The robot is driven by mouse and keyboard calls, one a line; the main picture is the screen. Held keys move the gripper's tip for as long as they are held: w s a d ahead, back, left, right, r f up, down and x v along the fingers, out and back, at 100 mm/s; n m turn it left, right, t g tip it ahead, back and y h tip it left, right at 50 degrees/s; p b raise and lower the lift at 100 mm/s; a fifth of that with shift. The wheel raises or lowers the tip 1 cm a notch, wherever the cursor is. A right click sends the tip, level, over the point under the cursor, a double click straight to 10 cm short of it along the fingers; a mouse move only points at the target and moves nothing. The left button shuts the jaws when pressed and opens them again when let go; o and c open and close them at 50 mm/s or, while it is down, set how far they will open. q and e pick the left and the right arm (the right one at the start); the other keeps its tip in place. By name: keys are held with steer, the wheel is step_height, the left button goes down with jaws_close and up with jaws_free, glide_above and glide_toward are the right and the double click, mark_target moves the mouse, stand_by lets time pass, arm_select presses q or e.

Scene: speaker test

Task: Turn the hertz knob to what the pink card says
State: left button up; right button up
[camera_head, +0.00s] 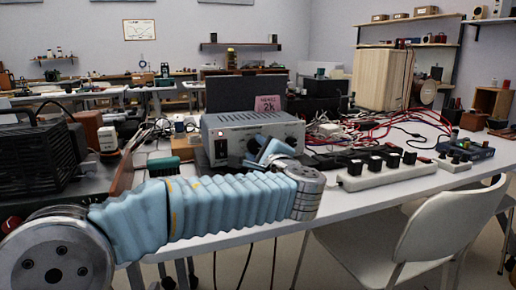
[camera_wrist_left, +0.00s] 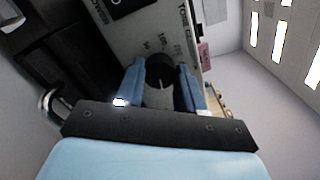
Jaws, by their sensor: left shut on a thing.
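The pink card (camera_head: 267,104) stands upright on top of the grey instrument box (camera_head: 225,122) and reads "2k" in large print under a small line. It also shows at the edge of the box in the left wrist view (camera_wrist_left: 204,54). The dark round hertz knob (camera_wrist_left: 160,68) sits on the box's front panel with printed marks around it, too small to read surely. My left gripper (camera_wrist_left: 161,88) is shut on the knob, one blue finger on each side. In the head view my left gripper (camera_head: 266,150) covers the knob. My right gripper is not in view.
A white power strip (camera_head: 388,176) with black plugs lies right of the box. Tangled red and white cables (camera_head: 345,128) lie behind it. A black ribbed device (camera_head: 38,158) stands at the left. A white chair (camera_head: 445,225) stands before the table at the right.

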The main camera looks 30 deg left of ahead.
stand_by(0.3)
arm_select(q)
steer(key=o, duration=1)
steer(key=shift+o, duration=0.2)
steer(key=v, duration=1.4)
